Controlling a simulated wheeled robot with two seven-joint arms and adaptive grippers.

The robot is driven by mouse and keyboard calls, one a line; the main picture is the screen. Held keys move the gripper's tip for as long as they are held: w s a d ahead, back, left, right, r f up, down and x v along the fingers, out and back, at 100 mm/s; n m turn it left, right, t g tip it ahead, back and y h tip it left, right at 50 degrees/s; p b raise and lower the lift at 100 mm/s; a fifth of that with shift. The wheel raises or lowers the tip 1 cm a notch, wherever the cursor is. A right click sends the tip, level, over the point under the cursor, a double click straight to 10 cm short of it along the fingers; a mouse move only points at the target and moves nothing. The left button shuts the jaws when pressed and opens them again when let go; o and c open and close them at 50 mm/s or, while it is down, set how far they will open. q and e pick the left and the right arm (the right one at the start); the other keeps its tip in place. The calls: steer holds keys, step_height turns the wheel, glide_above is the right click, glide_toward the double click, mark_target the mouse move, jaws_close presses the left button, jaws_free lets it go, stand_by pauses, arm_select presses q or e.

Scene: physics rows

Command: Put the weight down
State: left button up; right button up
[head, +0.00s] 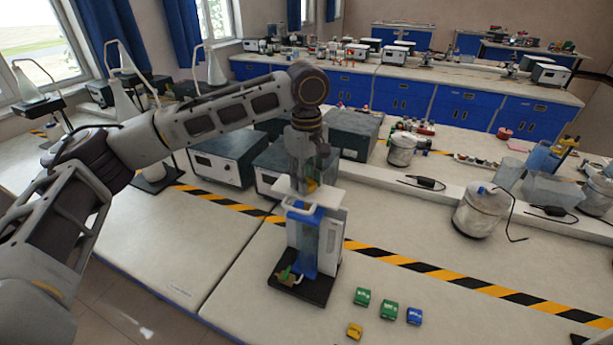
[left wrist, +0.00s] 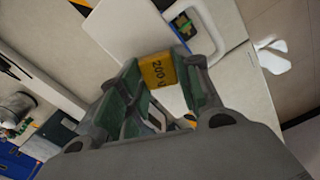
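A yellow weight (left wrist: 158,70) marked "200" with a partly covered unit sits between the fingertips of my left gripper (left wrist: 160,78). The fingers close on its two sides. In the head view my left gripper (head: 308,170) points down over the top of a white and blue upright apparatus (head: 328,235). A little of the yellow weight (head: 311,185) shows below the fingers. Whether the weight touches the apparatus cannot be told. My right gripper is in neither view.
The apparatus has a black base (head: 302,286) on the white bench. Two green blocks (head: 362,297) (head: 389,310), a blue block (head: 414,315) and a yellow block (head: 354,331) lie right of it. Grey boxes (head: 228,157) stand behind, and a metal pot (head: 481,210) stands at right.

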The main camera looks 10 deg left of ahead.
arm_select(q)
steer(key=o, duration=0.3)
steer(key=shift+r, duration=0.1)
step_height(320, 180, up, 12)
steer(key=b, duration=0.1)
stand_by(0.8)
stand_by(1.6)
